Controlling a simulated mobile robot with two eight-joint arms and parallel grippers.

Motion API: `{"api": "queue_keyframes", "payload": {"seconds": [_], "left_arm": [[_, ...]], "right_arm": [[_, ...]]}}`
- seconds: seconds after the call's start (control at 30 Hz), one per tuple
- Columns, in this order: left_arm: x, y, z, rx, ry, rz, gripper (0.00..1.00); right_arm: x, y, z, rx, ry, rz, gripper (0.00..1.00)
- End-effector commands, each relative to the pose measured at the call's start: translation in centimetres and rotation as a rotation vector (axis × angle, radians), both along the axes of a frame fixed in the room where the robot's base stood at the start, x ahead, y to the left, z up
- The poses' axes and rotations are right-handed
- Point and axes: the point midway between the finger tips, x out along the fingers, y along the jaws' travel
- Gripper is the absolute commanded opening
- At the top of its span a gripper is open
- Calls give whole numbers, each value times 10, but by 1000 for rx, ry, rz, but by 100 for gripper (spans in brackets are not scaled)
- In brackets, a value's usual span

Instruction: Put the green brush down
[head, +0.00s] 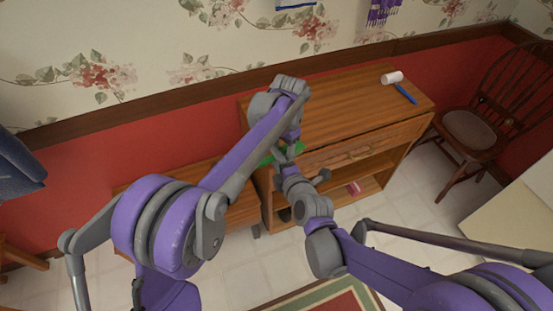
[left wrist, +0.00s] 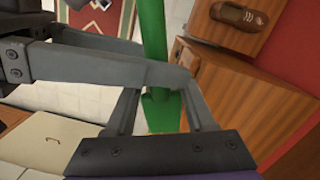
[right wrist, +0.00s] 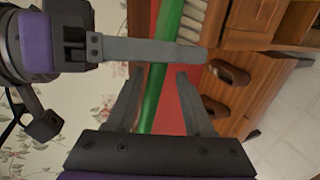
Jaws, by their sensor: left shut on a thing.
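The green brush shows in the head view as a small green patch (head: 268,157) at the cabinet's left end, mostly hidden by my arms. Its green handle (left wrist: 153,35) runs between the fingers of my left gripper (left wrist: 160,92), which is shut on it. In the right wrist view the handle (right wrist: 152,102) passes between the spread fingers of my right gripper (right wrist: 160,75), with pale bristles beside its upper part. My right gripper is open around the handle. A grey finger of the other gripper crosses the handle there. I cannot tell whether the brush touches the cabinet.
A wooden cabinet (head: 335,105) has a wide clear top. A white-headed tool with a blue handle (head: 404,93) lies at its right end. A pink thing (head: 354,187) is on a lower shelf. Brown shoes (right wrist: 233,75) rest on a low bench. A chair (head: 470,135) stands right.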

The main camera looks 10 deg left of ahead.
Motion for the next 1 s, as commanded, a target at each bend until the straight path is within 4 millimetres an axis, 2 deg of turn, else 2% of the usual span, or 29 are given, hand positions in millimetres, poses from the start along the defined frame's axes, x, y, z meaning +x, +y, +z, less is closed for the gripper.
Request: {"api": "queue_keyframes", "payload": {"seconds": [0.07,0.33,0.5,0.53,0.7,0.73,1.0], "left_arm": [[0,0,0,0,0,0,0],[0,0,1,1,-1,0,0],[0,1,1,2,-1,0,0],[0,1,1,2,-1,0,57],[0,1,1,2,-1,1,87],[0,1,1,2,-1,1,90],[0,0,1,1,-1,0,90]], "right_arm": [[0,0,0,0,1,1,51],[-1,0,-1,-2,3,2,2],[-1,0,-1,-3,4,2,0],[-1,-1,-1,-4,4,2,0],[-1,-1,0,-2,1,0,0],[-1,-1,0,-2,1,0,0],[0,0,0,-1,0,0,0]]}}
